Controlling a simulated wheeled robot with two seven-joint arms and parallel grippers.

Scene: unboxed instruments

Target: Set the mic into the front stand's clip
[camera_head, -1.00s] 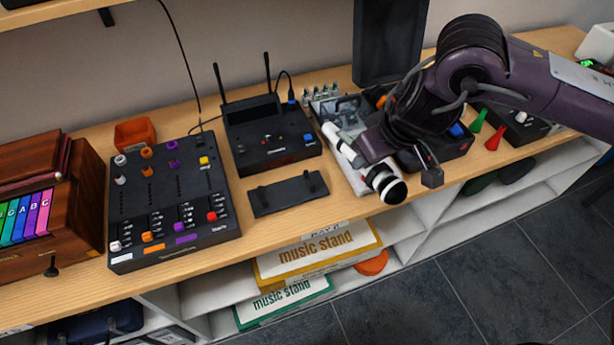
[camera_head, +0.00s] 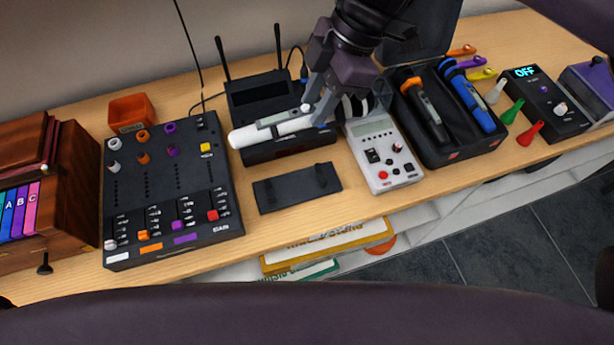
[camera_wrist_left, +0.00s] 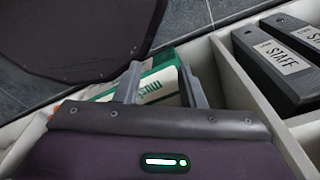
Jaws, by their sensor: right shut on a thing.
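A white mic (camera_head: 265,132) with a small grey display is held level over the front edge of the black receiver. Its black-and-white banded end (camera_head: 352,108) points right. My right gripper (camera_head: 318,108) is shut on it near the middle, and the fingers partly hide it. A low black base with two small upright pieces, seemingly the front stand (camera_head: 285,190), lies empty on the shelf in front of the receiver. The mic is apart from it, behind and above. My left gripper (camera_wrist_left: 160,85) is open and empty in the left wrist view, near the lower shelf.
The receiver (camera_head: 262,97) with two antennas stands behind the base. A black mixer (camera_head: 165,195) is to the left and a white meter (camera_head: 383,160) to the right. An open black case (camera_head: 470,150) is farther right. Boxes (camera_head: 330,245) sit on the lower shelf.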

